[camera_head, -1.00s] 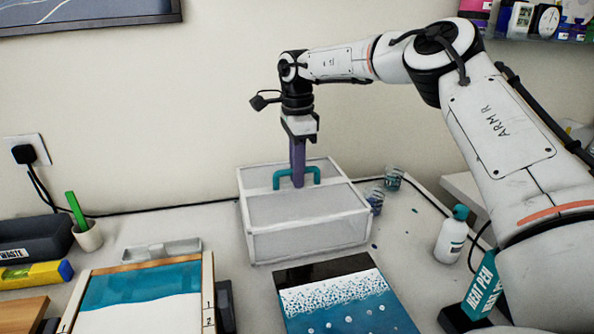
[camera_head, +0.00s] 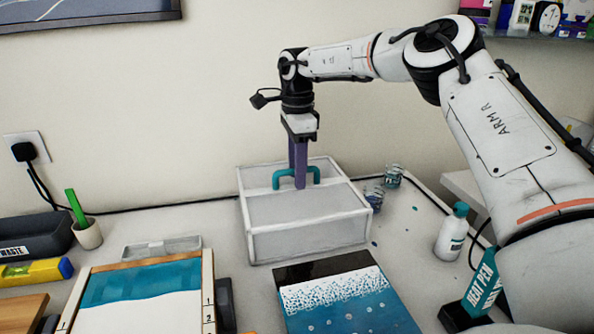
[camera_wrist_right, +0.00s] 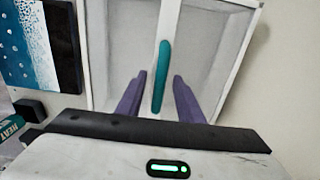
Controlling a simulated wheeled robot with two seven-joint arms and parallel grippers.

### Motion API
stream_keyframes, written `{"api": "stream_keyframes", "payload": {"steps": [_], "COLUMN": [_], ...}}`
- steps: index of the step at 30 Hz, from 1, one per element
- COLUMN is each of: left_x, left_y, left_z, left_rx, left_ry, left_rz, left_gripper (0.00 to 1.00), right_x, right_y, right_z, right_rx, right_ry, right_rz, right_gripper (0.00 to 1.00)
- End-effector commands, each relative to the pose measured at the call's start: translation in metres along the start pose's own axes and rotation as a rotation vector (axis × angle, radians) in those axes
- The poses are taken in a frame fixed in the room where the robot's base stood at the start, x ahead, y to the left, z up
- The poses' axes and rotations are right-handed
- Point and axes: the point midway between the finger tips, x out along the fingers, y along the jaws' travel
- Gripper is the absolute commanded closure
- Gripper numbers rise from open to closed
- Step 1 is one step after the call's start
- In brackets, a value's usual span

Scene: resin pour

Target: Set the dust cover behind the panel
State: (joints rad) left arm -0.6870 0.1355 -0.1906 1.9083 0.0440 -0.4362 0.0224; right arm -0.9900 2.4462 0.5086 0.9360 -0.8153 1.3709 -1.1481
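The dust cover (camera_head: 308,238) is a pale, translucent box with white edges and a teal handle (camera_head: 280,179) on top. It stands level on the table directly behind the blue, white and black panel (camera_head: 345,300), apparently with a narrow gap between them. My right gripper (camera_head: 298,184) points down at the handle. In the right wrist view its purple fingers (camera_wrist_right: 158,80) stand apart, one on each side of the handle (camera_wrist_right: 162,75), with gaps on both sides. The panel also shows there at the left (camera_wrist_right: 35,40). My left gripper is not in view.
Small cups (camera_head: 374,197) and a white bottle (camera_head: 452,235) stand right of the cover. A heat pen box (camera_head: 483,285) is at front right. A wood-edged frame (camera_head: 140,285), a grey tray (camera_head: 160,248) and a waste bin (camera_head: 35,236) are at left. The wall is close behind.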

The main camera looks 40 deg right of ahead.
Motion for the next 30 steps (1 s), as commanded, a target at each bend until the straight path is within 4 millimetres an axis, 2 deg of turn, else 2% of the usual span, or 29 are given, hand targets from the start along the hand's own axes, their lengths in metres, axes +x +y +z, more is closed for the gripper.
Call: {"api": "stream_keyframes", "payload": {"steps": [5,12,15,21,30], "left_x": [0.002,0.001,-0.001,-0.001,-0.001], "left_y": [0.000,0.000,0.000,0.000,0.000], "left_z": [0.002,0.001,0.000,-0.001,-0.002], "left_rx": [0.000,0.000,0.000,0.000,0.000], "left_ry": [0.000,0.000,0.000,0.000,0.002], "left_rz": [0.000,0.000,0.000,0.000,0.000], "left_gripper": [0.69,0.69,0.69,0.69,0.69], "right_x": [-0.025,-0.074,-0.089,-0.102,-0.102], "right_y": [-0.001,-0.001,-0.001,0.000,0.000], "right_z": [0.001,0.001,0.000,0.001,0.000], "right_rx": [0.001,0.000,0.001,-0.001,0.000], "right_ry": [-0.003,-0.001,0.000,-0.001,-0.001], "right_rz": [-0.007,-0.006,-0.005,-0.003,-0.003], "right_gripper": [0.66,0.66,0.66,0.66,0.66]}}
